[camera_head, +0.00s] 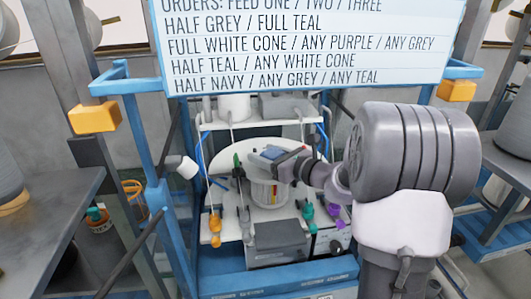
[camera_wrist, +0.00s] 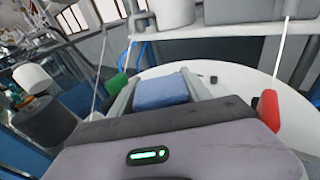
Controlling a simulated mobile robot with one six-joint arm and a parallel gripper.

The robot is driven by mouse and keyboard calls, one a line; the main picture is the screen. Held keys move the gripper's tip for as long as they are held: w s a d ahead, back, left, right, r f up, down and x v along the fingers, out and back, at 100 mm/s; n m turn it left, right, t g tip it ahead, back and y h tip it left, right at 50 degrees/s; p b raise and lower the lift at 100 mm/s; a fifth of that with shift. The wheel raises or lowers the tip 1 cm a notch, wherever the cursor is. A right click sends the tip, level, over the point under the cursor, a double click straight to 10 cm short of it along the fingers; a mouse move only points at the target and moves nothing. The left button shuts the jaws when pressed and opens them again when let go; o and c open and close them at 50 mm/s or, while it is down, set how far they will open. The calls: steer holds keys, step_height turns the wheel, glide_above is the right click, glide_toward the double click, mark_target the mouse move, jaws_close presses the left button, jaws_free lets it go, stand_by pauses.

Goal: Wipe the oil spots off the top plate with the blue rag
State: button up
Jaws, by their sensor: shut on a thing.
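My gripper (camera_head: 272,157) is shut on a folded blue rag (camera_wrist: 160,92), held between the two grey fingers. A pale round plate (camera_wrist: 292,112) spreads behind and to the right of the fingers in the wrist view. It looks like the top plate, and the rag appears over or near it. I cannot tell whether the rag touches it. A small dark mark (camera_wrist: 213,79) is on the plate beyond the right finger. I cannot tell whether it is oil.
Blue frame posts (camera_head: 155,150) stand beside the machine. A sign board (camera_head: 310,45) hangs above. Green (camera_wrist: 116,83) and red (camera_wrist: 269,108) pieces on thin rods flank the gripper. A grey table (camera_head: 45,215) is at left.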

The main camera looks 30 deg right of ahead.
steer(key=shift+f+b, duration=0.4)
stand_by(0.4)
